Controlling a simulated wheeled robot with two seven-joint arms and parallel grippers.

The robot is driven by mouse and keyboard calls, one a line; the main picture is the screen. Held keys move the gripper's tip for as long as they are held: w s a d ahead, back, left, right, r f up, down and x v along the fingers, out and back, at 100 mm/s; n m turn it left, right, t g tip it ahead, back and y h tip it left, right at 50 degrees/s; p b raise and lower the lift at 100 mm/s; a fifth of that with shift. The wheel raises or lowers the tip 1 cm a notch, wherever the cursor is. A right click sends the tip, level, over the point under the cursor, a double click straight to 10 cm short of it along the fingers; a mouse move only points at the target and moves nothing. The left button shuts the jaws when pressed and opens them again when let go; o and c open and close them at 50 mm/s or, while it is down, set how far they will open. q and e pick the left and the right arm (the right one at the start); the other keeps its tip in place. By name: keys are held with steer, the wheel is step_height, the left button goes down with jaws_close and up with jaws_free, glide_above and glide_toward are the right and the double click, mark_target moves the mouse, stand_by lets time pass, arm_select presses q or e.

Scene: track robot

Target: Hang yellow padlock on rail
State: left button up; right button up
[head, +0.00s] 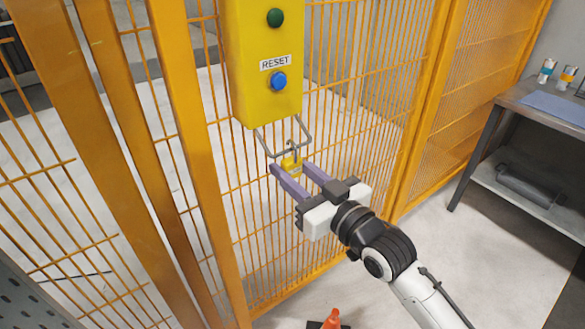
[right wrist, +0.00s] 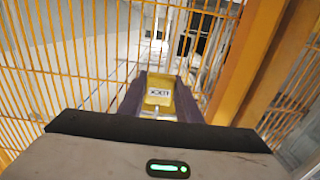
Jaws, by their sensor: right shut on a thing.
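The yellow padlock (head: 291,166) is held between the purple fingers of my right gripper (head: 294,173), just under the yellow control box. It shows with a white label in the right wrist view (right wrist: 159,94). Its grey shackle stands up at the lower bar of the rail (head: 272,154), a bent grey bar hanging below the box. I cannot tell whether the shackle is around the bar or only in front of it. My right gripper is shut on the padlock body. My left gripper is not in view.
The yellow box (head: 264,60) carries a green button (head: 275,18) and a blue reset button (head: 278,81). Orange mesh fencing (head: 350,100) stands behind. A workbench (head: 540,105) is at the right. An orange cone (head: 331,320) stands on the floor below.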

steer(key=o, duration=1.2)
steer(key=shift+c, duration=0.2)
steer(key=v, duration=1)
steer(key=s+d+f+m+g+h, duration=0.1)
steer(key=s+d+f+m+h, duration=0.15)
steer(key=f, duration=0.65)
steer(key=s+d+f+m+g+h, duration=0.15)
steer(key=s+f, duration=0.25)
steer(key=f, duration=0.5)
steer(key=s+d+f+g+h, duration=0.1)
steer(key=s+d+f+h, duration=0.1)
steer(key=s+f, duration=0.4)
steer(key=s+d+f+m+g+h, duration=0.1)
steer(key=s+d+f+g+h, duration=0.1)
steer(key=s+f, duration=0.5)
steer(key=shift+s+d+f, duration=0.3)
steer(key=shift+d+f, duration=0.6)
steer(key=shift+f, duration=0.1)
steer(key=shift+g, duration=0.25)
